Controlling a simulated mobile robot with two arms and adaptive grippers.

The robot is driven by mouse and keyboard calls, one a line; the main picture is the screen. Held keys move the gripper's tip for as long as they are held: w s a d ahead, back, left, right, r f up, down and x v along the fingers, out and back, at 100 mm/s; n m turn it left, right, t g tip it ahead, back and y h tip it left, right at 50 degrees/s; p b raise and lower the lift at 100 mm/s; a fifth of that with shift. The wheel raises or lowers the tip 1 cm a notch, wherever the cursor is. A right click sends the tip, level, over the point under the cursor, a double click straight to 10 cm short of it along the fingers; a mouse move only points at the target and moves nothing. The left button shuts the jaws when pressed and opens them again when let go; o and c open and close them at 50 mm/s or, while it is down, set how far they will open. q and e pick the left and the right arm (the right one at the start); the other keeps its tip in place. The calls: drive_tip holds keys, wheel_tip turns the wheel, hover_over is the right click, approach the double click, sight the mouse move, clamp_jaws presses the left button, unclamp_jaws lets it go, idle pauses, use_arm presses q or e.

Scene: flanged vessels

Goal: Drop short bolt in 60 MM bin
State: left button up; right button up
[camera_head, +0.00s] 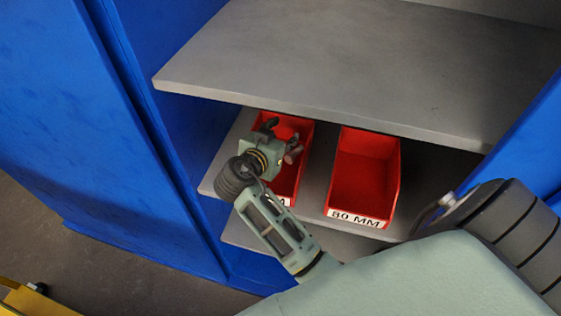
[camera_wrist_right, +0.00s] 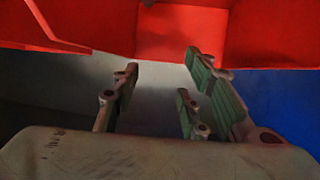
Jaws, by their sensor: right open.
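A red bin (camera_head: 304,128) stands on the middle shelf at the left. My right gripper and arm cover much of it, and most of its label is hidden, so I cannot read the number. My right gripper (camera_head: 283,139) is over this bin with its fingers apart. In the right wrist view the gripper (camera_wrist_right: 160,88) is open, with nothing visible between the fingers, and red bin walls (camera_wrist_right: 180,32) show beyond the fingertips. I cannot make out a short bolt in either view. My left gripper is not in view.
A second red bin (camera_head: 363,172), labelled 80 MM, stands to the right and looks empty. A grey upper shelf (camera_head: 350,60) overhangs both bins. Blue cabinet walls (camera_head: 140,130) close the sides. A yellow object (camera_head: 35,302) is at the lower left.

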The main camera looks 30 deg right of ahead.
wheel_tip(320, 180, up, 10)
idle(0.6)
drive_tip(key=shift+a, duration=0.1)
idle(0.3)
